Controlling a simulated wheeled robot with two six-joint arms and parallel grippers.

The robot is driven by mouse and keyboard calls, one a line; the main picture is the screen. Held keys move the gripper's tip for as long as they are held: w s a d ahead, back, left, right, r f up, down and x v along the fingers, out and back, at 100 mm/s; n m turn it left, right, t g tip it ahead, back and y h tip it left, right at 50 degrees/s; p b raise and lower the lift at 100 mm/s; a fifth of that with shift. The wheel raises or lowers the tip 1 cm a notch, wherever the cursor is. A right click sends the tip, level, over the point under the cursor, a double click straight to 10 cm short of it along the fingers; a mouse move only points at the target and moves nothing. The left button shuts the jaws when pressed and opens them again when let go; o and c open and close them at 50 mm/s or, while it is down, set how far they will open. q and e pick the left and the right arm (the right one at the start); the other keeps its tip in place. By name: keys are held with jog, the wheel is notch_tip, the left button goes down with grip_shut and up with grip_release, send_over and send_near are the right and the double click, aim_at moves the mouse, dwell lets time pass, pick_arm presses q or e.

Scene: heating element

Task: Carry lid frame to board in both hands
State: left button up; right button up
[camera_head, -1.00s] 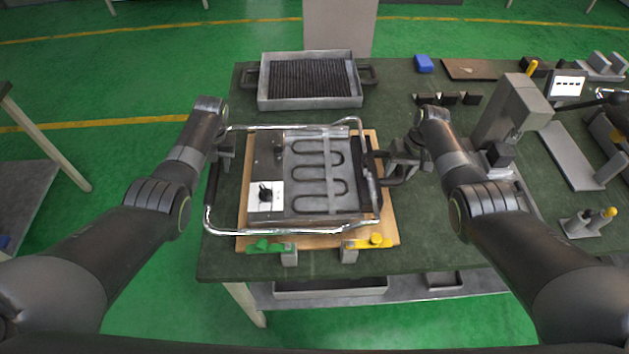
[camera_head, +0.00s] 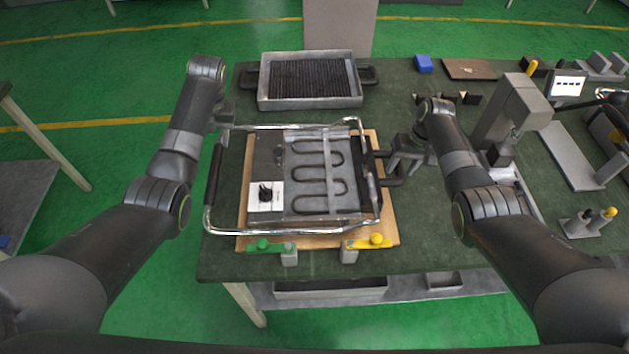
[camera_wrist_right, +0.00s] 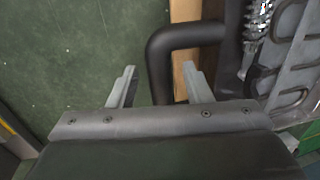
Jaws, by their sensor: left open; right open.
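The lid frame (camera_head: 290,231) is a chrome tube loop with a black grip (camera_head: 214,175) on its left side. It lies on the wooden board (camera_head: 246,205), around a grey plate with a dark looped heating element (camera_head: 318,178). My left gripper (camera_head: 226,122) is open and empty, above the far left corner of the frame, apart from the grip. My right gripper (camera_head: 392,167) is open at the right side. In the right wrist view a bent black handle (camera_wrist_right: 185,36) reaches down between its open fingers (camera_wrist_right: 160,88). Contact there cannot be told.
A green clamp (camera_head: 268,246) and a yellow clamp (camera_head: 368,243) stand at the board's near edge. A grey tray with a dark grille (camera_head: 310,101) is behind. A grey upright fixture (camera_head: 503,110) stands right of my right gripper. The green table (camera_head: 225,265) is clear at front left.

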notch_tip(320, 180, up, 10)
jog(key=d, duration=0.2)
jog(key=shift+f, duration=0.15)
dwell(0.4)
